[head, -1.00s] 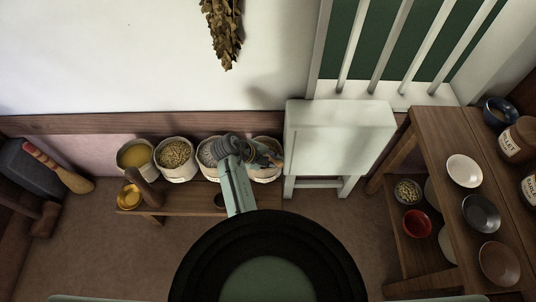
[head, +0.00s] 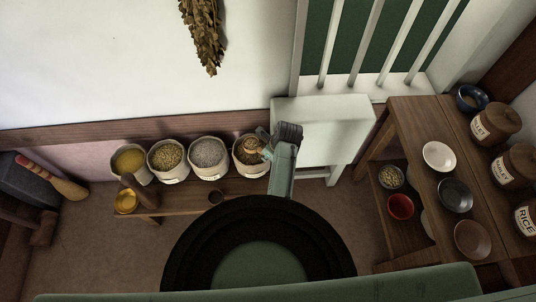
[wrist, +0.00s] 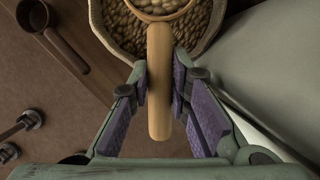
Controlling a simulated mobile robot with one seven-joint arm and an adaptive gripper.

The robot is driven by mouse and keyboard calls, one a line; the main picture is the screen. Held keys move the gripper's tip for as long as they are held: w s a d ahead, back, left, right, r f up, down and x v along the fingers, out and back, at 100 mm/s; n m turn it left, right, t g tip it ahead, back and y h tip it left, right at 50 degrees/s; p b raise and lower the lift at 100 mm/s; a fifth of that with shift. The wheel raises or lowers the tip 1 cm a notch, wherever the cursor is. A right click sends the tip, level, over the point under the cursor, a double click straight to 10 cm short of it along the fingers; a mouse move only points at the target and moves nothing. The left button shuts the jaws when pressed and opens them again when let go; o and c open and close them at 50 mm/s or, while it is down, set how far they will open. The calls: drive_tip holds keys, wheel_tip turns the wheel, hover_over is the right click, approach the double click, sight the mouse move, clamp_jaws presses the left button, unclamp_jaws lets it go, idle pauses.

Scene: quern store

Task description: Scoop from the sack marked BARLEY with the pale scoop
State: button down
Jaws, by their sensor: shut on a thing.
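My gripper (wrist: 160,78) is shut on the handle of the pale wooden scoop (wrist: 159,104). In the head view my gripper (head: 268,148) is at the right end of the row of sacks. The scoop's bowl is at the mouth of the rightmost sack (head: 243,171), which holds brownish grain. In the wrist view the bowl shows at the top edge with grains in it, against the sack's grain; how deep it sits I cannot tell. The other sacks hold yellow (head: 129,160), tan (head: 166,157) and grey (head: 208,154) contents. The sack labels are too small to read.
A dark scoop (wrist: 52,32) lies on the wooden bench left of the sack. A white block-like stand (head: 325,125) is close on the right. A wooden shelf table (head: 415,130) at right bears bowls and labelled jars.

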drive_tip(key=shift+r+y, duration=0.3)
drive_tip(key=shift+r, duration=1.55)
drive_tip(key=shift+s, duration=0.1)
